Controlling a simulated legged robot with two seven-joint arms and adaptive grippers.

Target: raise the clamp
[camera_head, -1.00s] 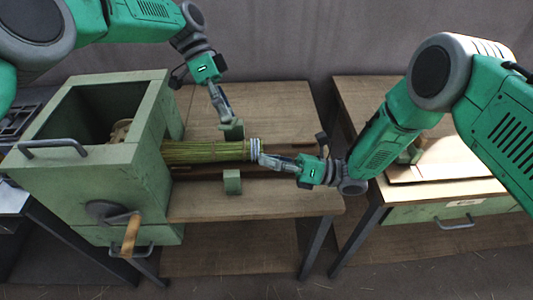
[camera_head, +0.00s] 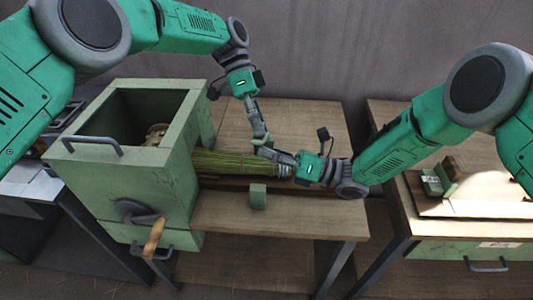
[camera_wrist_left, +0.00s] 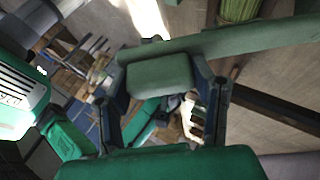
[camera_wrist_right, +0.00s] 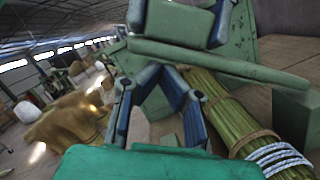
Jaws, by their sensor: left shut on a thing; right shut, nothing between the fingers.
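The clamp shows in the left wrist view as a green block (camera_wrist_left: 160,75) with a long green bar (camera_wrist_left: 235,40). My left gripper (camera_head: 260,134) is shut on the block, above the broom bundle (camera_head: 235,164). The same block (camera_wrist_right: 178,22) and bar (camera_wrist_right: 225,63) show in the right wrist view, the bar crossing over the bundle (camera_wrist_right: 245,120). In the head view the clamp is mostly hidden by the grippers. My right gripper (camera_head: 262,152) is shut and empty, its tips close under the bar; I cannot tell whether they touch it.
The green box (camera_head: 130,185) with a wooden-handled crank (camera_head: 153,238) stands left, the bundle sticking out of it. A small green block (camera_head: 258,197) sits on the bench (camera_head: 280,218) in front of the bundle. A second table stands right, with a board (camera_head: 470,208) on it.

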